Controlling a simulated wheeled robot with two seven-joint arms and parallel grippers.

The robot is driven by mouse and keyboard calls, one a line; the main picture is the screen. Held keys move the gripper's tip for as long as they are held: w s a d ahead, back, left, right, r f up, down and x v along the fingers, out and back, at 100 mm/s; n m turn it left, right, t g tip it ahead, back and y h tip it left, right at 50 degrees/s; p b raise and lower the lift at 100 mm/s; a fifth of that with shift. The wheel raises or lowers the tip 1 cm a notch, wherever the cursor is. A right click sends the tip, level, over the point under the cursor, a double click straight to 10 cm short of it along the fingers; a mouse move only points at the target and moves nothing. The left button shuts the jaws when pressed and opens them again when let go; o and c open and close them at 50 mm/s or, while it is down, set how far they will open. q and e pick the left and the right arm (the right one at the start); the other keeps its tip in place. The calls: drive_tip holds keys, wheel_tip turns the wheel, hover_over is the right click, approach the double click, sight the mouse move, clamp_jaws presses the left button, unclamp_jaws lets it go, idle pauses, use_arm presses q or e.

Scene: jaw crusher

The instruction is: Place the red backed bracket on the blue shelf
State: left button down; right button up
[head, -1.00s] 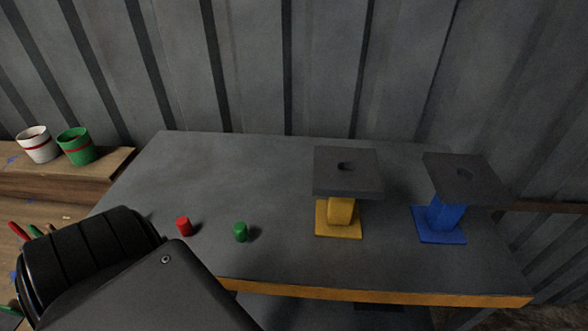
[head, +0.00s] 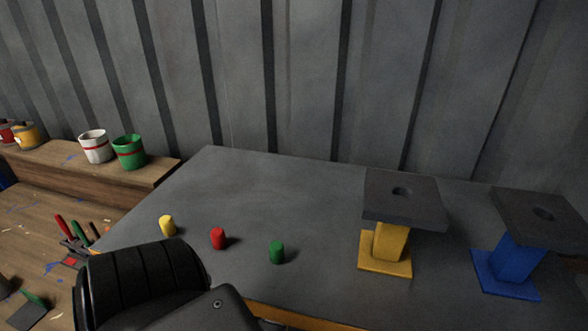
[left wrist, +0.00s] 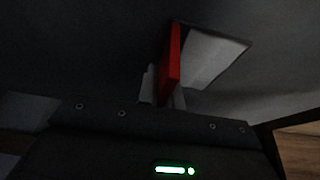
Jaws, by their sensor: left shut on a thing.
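My right gripper is not in view.
A yellow shelf (head: 390,241) stands left of the blue one. White (head: 95,147) and green (head: 129,152) pots stand on a wooden ledge.

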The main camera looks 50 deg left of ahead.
use_arm(q)
drive_tip(key=c, duration=2)
unclamp_jaws()
drive_tip(key=shift+f, duration=0.1)
drive_tip(key=o, duration=0.4)
drive_tip(key=shift+o, duration=0.2)
drive_tip(key=shift+r, duration=0.3)
drive_tip(key=p+v, duration=0.4)
drive_tip(key=v, duration=0.6)
drive_tip(key=shift+d+r+p, duration=0.15)
drive_tip(key=shift+d+p, duration=0.05)
drive_tip(key=shift+p, duration=0.15)
drive_tip(key=shift+v, duration=0.75)
